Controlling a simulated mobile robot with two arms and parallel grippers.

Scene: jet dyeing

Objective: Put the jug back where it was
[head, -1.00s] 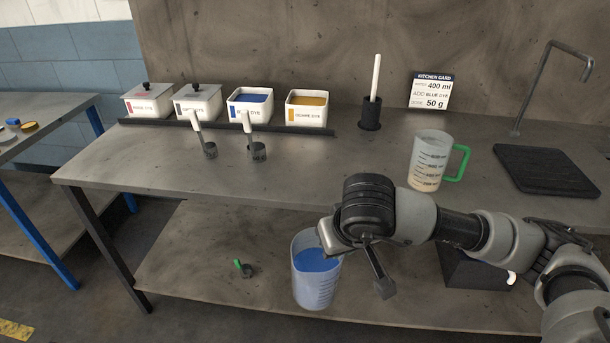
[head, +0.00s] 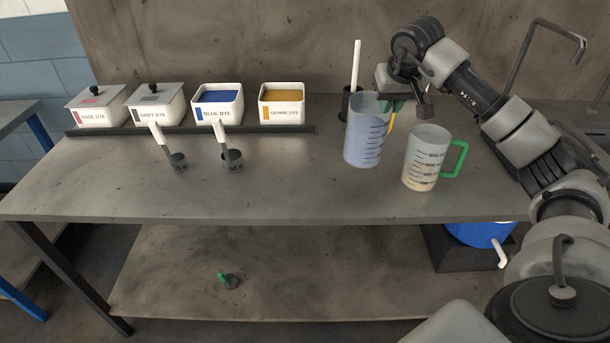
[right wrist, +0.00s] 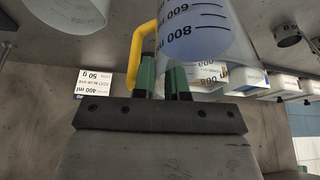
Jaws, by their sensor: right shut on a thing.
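A clear measuring jug with a yellow handle and bluish contents (head: 366,135) is upright over the back right of the worktop, left of a second jug. My right gripper (head: 394,104) is shut on its yellow handle; the handle (right wrist: 142,50) and the graduated wall (right wrist: 190,22) also show in the right wrist view. I cannot tell whether its base touches the worktop. The second jug, with a green handle (head: 424,160), stands on the worktop with some pale orange contents at its bottom. My left gripper is not in view.
A white stick stands in a dark holder (head: 352,100) behind the held jug. Several dye tubs, including the blue dye tub (head: 217,102), line the back left. Two scoops (head: 228,150) lie before them. The worktop's front middle (head: 280,185) is clear.

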